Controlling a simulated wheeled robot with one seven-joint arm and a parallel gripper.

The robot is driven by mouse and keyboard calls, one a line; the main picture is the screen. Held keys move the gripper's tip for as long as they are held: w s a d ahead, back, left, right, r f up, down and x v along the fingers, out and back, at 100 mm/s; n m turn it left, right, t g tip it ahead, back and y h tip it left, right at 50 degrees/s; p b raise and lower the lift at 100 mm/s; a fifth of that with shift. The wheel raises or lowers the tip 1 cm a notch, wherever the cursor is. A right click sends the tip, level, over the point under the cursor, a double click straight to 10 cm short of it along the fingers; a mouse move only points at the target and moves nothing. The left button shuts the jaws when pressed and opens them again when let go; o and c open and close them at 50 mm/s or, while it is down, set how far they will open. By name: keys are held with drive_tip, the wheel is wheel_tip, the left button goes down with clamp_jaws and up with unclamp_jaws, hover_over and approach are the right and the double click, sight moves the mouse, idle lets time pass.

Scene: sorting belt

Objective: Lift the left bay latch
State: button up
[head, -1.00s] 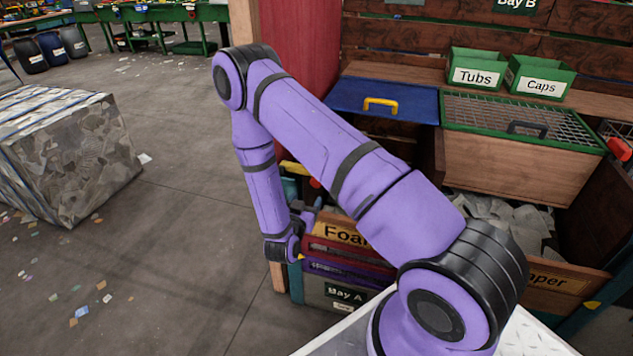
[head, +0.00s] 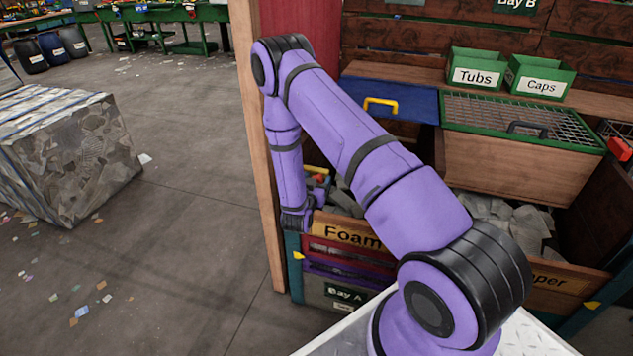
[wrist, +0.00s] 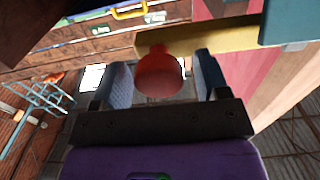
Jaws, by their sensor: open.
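The left bay latch (wrist: 158,76) shows a rounded red end in the wrist view. A yellow bar (wrist: 215,38) is behind it. My gripper (wrist: 162,64) is open, with one blue-grey finger on each side of the red end. A gap shows on both sides, so neither finger appears to touch it. I cannot tell how deep the red end sits between the fingers. In the head view only a small red patch of the latch (head: 321,178) shows beside my wrist, and my arm hides much of that area.
The Foam crate (head: 347,234) is just below my wrist, with grey pieces in it. A blue lid with a yellow handle (head: 381,103) is behind my arm. A wooden post (head: 262,150) stands close on the left. Another red latch (head: 620,149) is at far right.

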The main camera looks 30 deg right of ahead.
drive_tip(key=shift+c, duration=0.2)
drive_tip(key=c, duration=1.2)
drive_tip(key=shift+w+a+r+n, duration=0.1)
drive_tip(key=shift+a+r+n, duration=0.05)
drive_tip(key=shift+r+n, duration=0.65)
drive_tip(key=w+a+r+n, duration=0.9)
drive_tip(key=w+r+n, duration=0.2)
drive_tip(key=n, duration=0.7)
drive_tip(key=shift+w+a, duration=0.35)
drive_tip(key=shift+w, duration=0.45)
drive_tip(key=shift+r, duration=0.1)
